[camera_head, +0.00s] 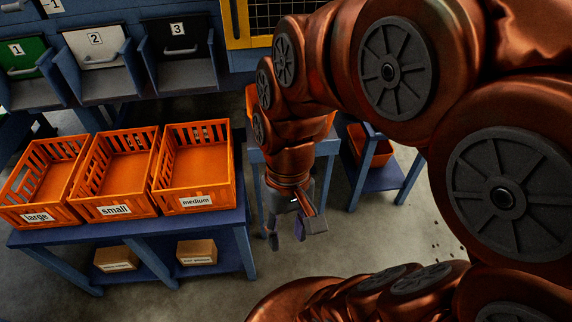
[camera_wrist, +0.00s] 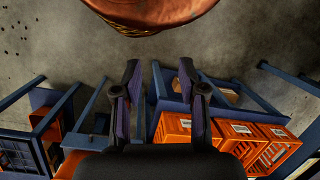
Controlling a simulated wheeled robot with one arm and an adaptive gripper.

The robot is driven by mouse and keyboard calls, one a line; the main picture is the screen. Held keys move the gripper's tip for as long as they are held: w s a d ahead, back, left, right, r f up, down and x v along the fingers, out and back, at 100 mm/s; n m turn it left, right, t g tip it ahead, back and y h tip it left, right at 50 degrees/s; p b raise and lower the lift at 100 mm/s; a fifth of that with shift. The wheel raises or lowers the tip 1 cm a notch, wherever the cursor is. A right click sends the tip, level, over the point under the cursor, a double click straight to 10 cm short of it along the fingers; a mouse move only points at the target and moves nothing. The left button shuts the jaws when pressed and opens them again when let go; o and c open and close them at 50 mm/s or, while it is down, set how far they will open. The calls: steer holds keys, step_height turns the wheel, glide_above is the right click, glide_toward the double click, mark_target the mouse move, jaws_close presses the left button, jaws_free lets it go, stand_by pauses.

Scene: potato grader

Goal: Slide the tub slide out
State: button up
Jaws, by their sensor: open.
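My gripper (camera_head: 286,236) hangs pointing down in the head view, right of the crate table. Its fingers are apart with nothing between them. In the wrist view the open fingers (camera_wrist: 160,72) have bare floor and blue frame parts beyond them. An orange tub (camera_head: 252,98) on a blue stand (camera_head: 254,155) is mostly hidden behind my arm. Another orange tub (camera_head: 370,147) sits low in a blue frame to the right. I cannot tell for certain which part is the tub slide, and no handle on it shows clearly.
Orange crates labelled large (camera_head: 38,217), small (camera_head: 113,210) and medium (camera_head: 196,202) stand on a blue table (camera_head: 145,229) at left. Small cardboard boxes (camera_head: 197,252) lie on its lower shelf. Numbered chutes (camera_head: 96,40) are behind. The floor right of my gripper is mostly clear.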

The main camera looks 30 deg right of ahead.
steer(key=w+d+f+m+t+y+b, duration=0.2)
steer(key=w+d+f+m+y+b, duration=0.15)
steer(key=w+f+b, duration=0.55)
steer(key=w+d+f+m+t+y+b, duration=0.1)
steer(key=w+d+f+m+y+b, duration=0.25)
steer(key=w, duration=0.85)
steer(key=w+d+f+m+t+y+b, duration=0.25)
steer(key=w+d+f+t+b, duration=0.25)
steer(key=d+f, duration=0.5)
steer(key=w+d+f+m+t+y+b, duration=0.1)
steer(key=w+d+f+m+t+b, duration=0.4)
steer(key=d, duration=0.9)
steer(key=shift+n+h, duration=0.25)
steer(key=shift+n, duration=0.2)
steer(key=shift+f+b+x, duration=0.2)
steer(key=shift+b+x, duration=0.3)
steer(key=shift+x, duration=1.25)
steer(key=shift+f+b+x, duration=0.2)
steer(key=shift+b+x, duration=0.25)
steer(key=shift+x, duration=1.3)
steer(key=shift+s, duration=0.15)
jaws_close()
